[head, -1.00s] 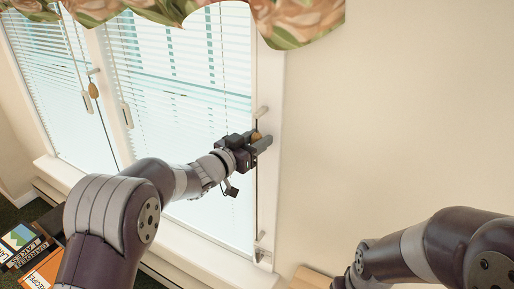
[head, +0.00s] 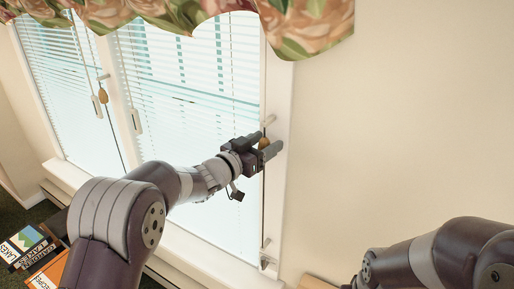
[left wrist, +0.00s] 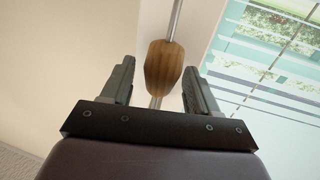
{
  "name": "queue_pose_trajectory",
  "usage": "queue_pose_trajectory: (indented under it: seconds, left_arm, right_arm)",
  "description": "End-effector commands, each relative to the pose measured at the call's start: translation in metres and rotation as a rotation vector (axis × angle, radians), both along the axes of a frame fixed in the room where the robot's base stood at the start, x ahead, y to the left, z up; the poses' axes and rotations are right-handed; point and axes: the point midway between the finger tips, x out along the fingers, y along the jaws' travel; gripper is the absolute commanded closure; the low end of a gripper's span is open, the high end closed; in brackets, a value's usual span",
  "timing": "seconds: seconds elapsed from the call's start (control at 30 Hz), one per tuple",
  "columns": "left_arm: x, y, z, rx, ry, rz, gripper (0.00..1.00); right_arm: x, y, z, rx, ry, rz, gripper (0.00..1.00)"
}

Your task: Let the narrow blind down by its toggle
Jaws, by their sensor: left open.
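The slatted right blind (head: 190,90) covers the right window. The left blind (head: 62,85) covers the left window, and a second wooden toggle (head: 103,95) hangs at its right side.
White window handles (head: 136,121) and stays lie close to the cords. A floral valance (head: 300,25) hangs above. The wall (head: 410,120) to the right is bare. Books (head: 30,245) lie at lower left. My right arm is at lower right, its gripper out of frame.

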Motion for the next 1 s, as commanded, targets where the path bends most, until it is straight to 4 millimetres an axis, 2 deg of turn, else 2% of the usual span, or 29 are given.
queue_pose_trajectory:
  seconds: [0.17, 0.3, 0.5, 0.7, 0.93, 1.0]
  left_arm:
    - [-0.023, 0.020, -0.005, 0.000, -0.001, 0.003, 0.40]
    - [-0.052, 0.044, -0.005, 0.001, -0.003, 0.004, 0.40]
    - [-0.085, 0.071, -0.002, -0.001, -0.003, 0.003, 0.40]
    - [-0.096, 0.079, 0.000, -0.001, -0.003, 0.000, 0.40]
    - [-0.096, 0.079, 0.000, 0.002, -0.004, 0.000, 0.40]
    - [-0.092, 0.084, -0.006, 0.052, -0.006, 0.028, 0.40]
  right_arm:
    - [0.000, 0.000, -0.016, 0.000, 0.000, 0.000, 0.00]
    - [0.000, 0.000, -0.029, 0.000, 0.000, 0.000, 0.00]
    - [0.000, 0.000, -0.039, 0.000, 0.000, 0.000, 0.00]
    - [0.000, 0.000, -0.041, 0.000, 0.000, 0.000, 0.00]
    - [0.000, 0.000, -0.040, 0.000, 0.000, 0.000, 0.00]
    - [0.000, 0.000, -0.040, 0.000, 0.000, 0.000, 0.00]
